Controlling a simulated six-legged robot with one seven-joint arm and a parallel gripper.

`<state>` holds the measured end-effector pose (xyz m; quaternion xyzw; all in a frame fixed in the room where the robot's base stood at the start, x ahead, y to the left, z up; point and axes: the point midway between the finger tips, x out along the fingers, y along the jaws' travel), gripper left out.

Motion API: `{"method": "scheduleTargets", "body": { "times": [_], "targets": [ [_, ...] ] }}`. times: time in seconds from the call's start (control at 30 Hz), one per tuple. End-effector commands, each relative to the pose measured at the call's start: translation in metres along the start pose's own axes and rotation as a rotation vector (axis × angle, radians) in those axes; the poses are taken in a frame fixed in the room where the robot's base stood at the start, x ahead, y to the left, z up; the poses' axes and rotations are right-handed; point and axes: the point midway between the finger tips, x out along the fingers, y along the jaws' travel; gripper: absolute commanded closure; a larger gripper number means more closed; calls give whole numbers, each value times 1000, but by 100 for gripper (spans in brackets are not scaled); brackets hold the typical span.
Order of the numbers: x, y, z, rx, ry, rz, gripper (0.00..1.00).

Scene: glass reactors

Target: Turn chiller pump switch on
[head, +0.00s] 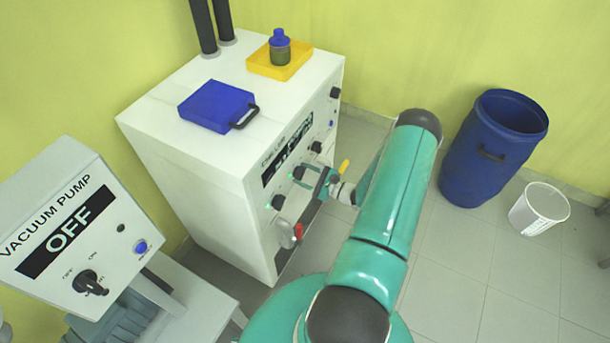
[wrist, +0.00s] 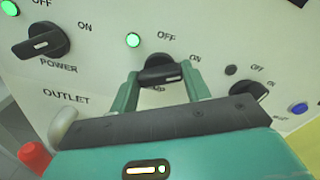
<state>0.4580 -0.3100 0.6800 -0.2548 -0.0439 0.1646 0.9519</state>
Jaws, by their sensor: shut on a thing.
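The chiller (head: 190,150) is a white cabinet with a black display and a row of black rotary knobs on its front. In the wrist view the middle knob, the pump switch (wrist: 160,75), sits between OFF and ON marks; its label below is partly hidden. A green lamp (wrist: 132,40) beside it is lit. The knob's white mark lies nearly level, slanting slightly up to the right. My gripper (wrist: 159,70) is shut on this knob, one green finger on each side. In the head view my gripper (head: 314,181) reaches the panel from the right.
A POWER knob (wrist: 42,43) is to the left, with a lit green lamp (wrist: 9,8). Another knob (wrist: 249,92) is to the right. A red-tipped outlet (head: 298,231) sticks out below. The vacuum pump panel (head: 75,230) reads OFF. A blue barrel (head: 490,150) stands at right.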

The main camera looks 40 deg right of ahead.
Motion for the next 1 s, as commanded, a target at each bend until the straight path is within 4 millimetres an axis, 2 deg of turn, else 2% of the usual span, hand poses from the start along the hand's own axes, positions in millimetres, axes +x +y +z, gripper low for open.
{"method": "scheduleTargets", "body": {
  "times": [0.3, 0.33, 0.43, 0.77, 0.87, 1.0],
  "targets": [
    [-1, 0, 0, 17, -1, -1, 76],
    [-1, 0, 0, 17, -1, -1, 51],
    [-1, 0, 0, 16, 0, -1, 31],
    [-2, 0, 0, 15, 0, 0, 31],
    [-10, 0, 0, 15, 2, -1, 31],
    [-34, -1, 0, 15, 2, -3, 31]
  ]
}}
